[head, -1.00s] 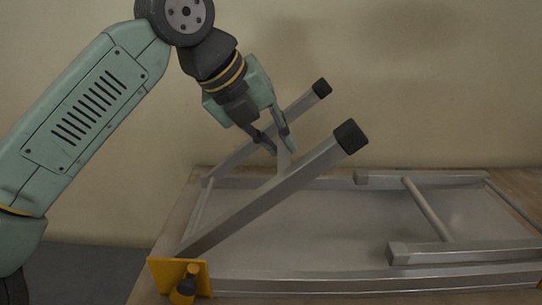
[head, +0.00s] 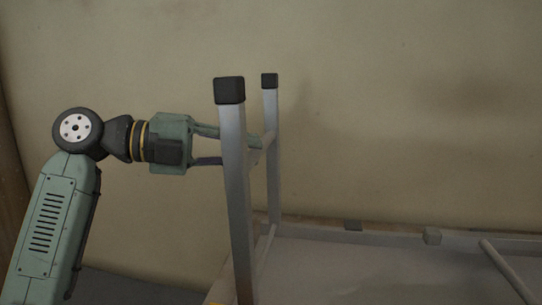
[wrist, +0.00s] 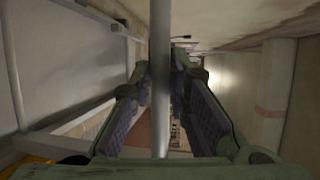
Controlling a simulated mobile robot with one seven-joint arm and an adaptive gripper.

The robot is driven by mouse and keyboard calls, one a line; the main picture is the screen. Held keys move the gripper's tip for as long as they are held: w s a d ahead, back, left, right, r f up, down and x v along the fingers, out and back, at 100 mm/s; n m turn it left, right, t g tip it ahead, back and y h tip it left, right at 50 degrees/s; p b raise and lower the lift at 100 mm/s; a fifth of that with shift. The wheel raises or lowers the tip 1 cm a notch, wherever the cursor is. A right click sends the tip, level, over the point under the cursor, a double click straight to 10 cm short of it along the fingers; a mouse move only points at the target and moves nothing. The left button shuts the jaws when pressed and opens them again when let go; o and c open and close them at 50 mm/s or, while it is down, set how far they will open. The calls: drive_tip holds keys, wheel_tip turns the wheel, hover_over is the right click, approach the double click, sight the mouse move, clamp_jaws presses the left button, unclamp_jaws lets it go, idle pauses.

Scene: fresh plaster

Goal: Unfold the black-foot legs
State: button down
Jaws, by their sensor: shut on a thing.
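The black-foot legs (head: 234,175) are a pair of grey metal legs with black end caps, standing close to upright at the left end of the upturned table frame. A round crossbar (head: 266,146) joins them. My gripper (head: 256,143) comes from the left, level, and is shut on the crossbar between the legs. In the wrist view the crossbar (wrist: 160,60) runs vertically between the fingers. The lower end of the near leg is cut off by the picture's edge in the head view.
The grey panel (head: 370,270) of the table lies to the right of the legs. Another pair of legs, with grey feet (head: 432,236) and its own crossbar (head: 503,268), lies folded on it. A plaster wall (head: 400,120) stands behind, with free room above the panel.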

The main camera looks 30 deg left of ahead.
drive_tip(key=shift+s+a+f+n+t+h+b, duration=0.1)
drive_tip(key=shift+s+a+t+h, duration=0.1)
drive_tip(key=shift+a, duration=0.3)
drive_tip(key=shift+s+a+f+n+t+h+b, duration=0.1)
drive_tip(key=shift+a+f+t+h, duration=0.1)
drive_tip(key=shift+a, duration=0.3)
drive_tip(key=shift+s+a+f+n+t+h+b, duration=0.1)
drive_tip(key=shift+s+a+h, duration=0.1)
drive_tip(key=shift+a, duration=0.3)
drive_tip(key=c, duration=1.5)
unclamp_jaws()
drive_tip(key=shift+c, duration=0.2)
drive_tip(key=shift+a, duration=0.15)
drive_tip(key=v, duration=1.1)
drive_tip(key=shift+s+a, duration=0.25)
drive_tip(key=shift+a, duration=0.1)
drive_tip(key=shift+r, duration=0.1)
